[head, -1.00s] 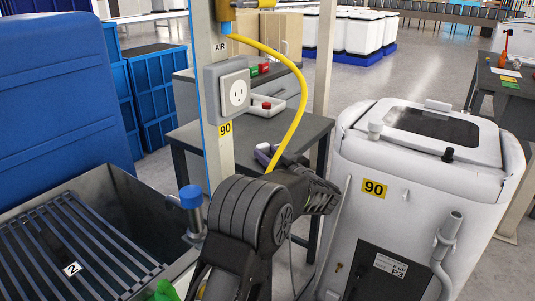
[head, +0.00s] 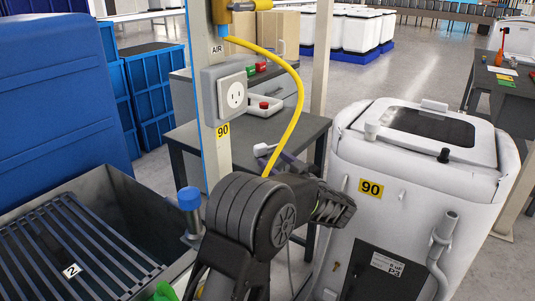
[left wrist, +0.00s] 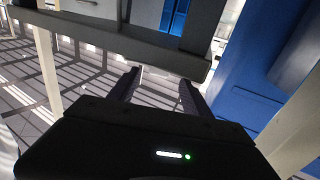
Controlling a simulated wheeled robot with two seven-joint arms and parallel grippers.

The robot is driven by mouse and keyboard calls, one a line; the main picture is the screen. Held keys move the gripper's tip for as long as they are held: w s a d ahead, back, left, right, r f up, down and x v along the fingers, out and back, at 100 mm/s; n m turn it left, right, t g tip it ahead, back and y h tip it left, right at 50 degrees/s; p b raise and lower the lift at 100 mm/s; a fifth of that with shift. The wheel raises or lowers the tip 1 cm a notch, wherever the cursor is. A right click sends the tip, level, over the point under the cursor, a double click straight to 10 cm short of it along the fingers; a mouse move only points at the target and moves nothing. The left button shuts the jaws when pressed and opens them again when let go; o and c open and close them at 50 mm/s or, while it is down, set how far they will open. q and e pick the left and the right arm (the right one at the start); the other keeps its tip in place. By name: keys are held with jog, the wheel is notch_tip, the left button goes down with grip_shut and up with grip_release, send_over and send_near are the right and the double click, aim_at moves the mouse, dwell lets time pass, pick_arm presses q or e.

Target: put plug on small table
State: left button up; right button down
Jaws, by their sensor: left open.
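The small table (head: 297,127) has a dark grey top and stands behind the post in the head view. My left gripper (head: 335,207) is in front of the table, left of the white machine. In the left wrist view its two fingers (left wrist: 160,88) are apart with nothing between them, below a dark table edge. My right gripper is not in view.
A white machine (head: 415,200) stands close on the right. A metal bin (head: 120,190) with slats is at left.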

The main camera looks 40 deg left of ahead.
pick_arm(q)
jog(key=v, duration=0.6)
jog(key=shift+d+p, duration=0.2)
jog(key=shift+p, duration=0.15)
jog(key=shift+s+f, duration=0.1)
